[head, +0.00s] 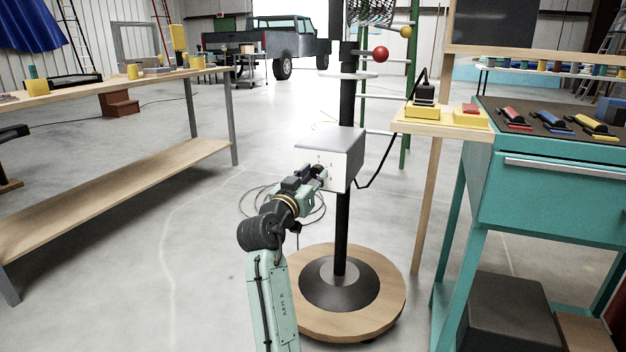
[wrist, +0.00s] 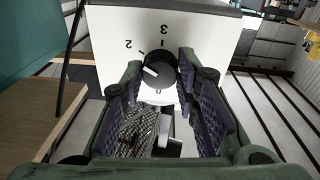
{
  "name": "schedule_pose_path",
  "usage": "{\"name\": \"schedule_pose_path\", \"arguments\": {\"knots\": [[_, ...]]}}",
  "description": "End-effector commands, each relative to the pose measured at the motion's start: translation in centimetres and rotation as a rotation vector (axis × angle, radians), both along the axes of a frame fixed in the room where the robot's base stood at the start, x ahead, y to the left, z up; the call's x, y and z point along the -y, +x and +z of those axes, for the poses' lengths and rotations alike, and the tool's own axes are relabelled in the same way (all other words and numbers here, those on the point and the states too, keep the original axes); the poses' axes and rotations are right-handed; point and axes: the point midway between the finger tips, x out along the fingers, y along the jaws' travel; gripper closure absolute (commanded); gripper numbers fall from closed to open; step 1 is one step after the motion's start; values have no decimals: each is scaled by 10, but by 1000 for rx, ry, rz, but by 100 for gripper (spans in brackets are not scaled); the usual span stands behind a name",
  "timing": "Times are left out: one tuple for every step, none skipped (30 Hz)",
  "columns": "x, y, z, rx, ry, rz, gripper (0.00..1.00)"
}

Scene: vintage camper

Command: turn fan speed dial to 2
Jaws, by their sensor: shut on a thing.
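The fan speed dial (wrist: 161,67) is a round black knob with a white pointer mark, on the white face of a control box (wrist: 110,22). The mark points left and slightly up, below the tick for the printed 2 (wrist: 128,44). A 3 (wrist: 164,29) is printed above the knob, and a 0 shows just below it. My gripper (wrist: 158,74) is shut on the dial, one finger at each side. In the head view the box (head: 350,162) is on a black post, and my gripper (head: 316,178) reaches its front, hiding the dial.
The post stands on a round wooden base (head: 380,300). A teal tool bench (head: 545,205) and a small wooden shelf (head: 440,128) with a yellow-and-black device are to the right. A wooden workbench (head: 120,80) is at left. Open floor lies between.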

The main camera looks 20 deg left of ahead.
Motion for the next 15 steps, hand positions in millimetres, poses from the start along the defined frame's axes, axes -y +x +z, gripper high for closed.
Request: {"name": "schedule_pose_path", "arguments": {"knots": [[0, 0, -1, -3, 1, -1, 100], [0, 0, -1, -3, 2, -1, 100], [0, 0, -1, -3, 2, -1, 100], [0, 0, -1, -3, 2, -1, 100], [0, 0, -1, -3, 2, -1, 100], [0, 0, -1, -3, 2, -1, 100], [0, 0, -1, -3, 2, -1, 100], [0, 0, -1, -3, 2, -1, 100], [0, 0, -1, -3, 1, 0, 100], [0, 0, -1, -3, 1, 0, 100], [0, 0, -1, -3, 1, 0, 71], [0, 0, -1, -3, 1, 0, 69], [0, 0, -1, -3, 1, 0, 67], [0, 0, -1, -3, 1, 0, 65], [0, 0, -1, -2, 1, 0, 62]]}}
